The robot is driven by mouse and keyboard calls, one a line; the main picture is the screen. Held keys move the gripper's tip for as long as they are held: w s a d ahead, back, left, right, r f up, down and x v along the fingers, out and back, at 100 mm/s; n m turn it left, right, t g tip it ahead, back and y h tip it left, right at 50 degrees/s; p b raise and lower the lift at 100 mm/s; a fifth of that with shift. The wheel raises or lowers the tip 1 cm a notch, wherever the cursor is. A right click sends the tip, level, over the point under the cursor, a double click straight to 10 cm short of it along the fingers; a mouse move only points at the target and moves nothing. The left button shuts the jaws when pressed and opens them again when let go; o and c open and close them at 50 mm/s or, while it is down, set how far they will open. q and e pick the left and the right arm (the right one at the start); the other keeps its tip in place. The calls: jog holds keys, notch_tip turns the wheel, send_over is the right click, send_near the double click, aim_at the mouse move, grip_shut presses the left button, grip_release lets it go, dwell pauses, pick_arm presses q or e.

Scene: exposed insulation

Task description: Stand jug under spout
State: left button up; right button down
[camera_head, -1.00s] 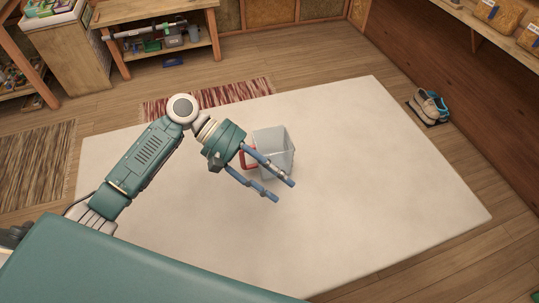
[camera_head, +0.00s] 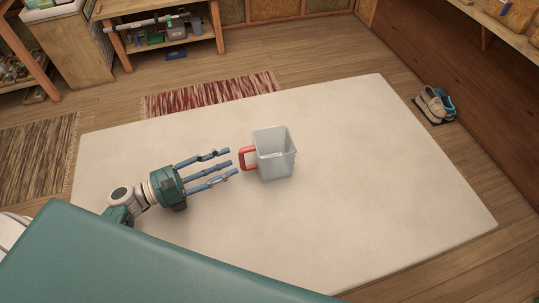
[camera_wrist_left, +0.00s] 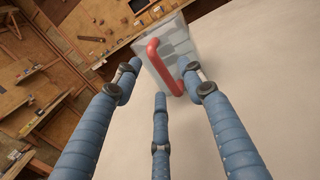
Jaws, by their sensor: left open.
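The jug (camera_head: 275,155) is a clear, square-sided vessel with a red handle (camera_head: 245,158) on its left side. It stands upright on the pale rug in the head view. My left gripper (camera_head: 233,163) is open and empty to the left of the jug, its blue fingers pointing at the handle with a small gap. In the left wrist view the jug (camera_wrist_left: 178,48) and its red handle (camera_wrist_left: 163,68) show beyond the open fingers (camera_wrist_left: 163,88). No spout can be made out in these views. My right gripper is not in view.
The pale rug (camera_head: 370,190) is clear around the jug. A red woven mat (camera_head: 212,94) lies behind it, and a striped mat (camera_head: 38,155) at the left. A wooden shelf unit (camera_head: 165,50) stands at the back. Shoes (camera_head: 435,104) lie on the floor at the right.

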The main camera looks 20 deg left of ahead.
aim_at(241, 156)
pick_arm(q)
jog(key=x, duration=0.2)
jog(key=p+x, duration=0.1)
jog(key=x, duration=0.2)
jog(key=shift+w+f, duration=0.25)
jog(key=shift+w, duration=0.15)
grip_shut()
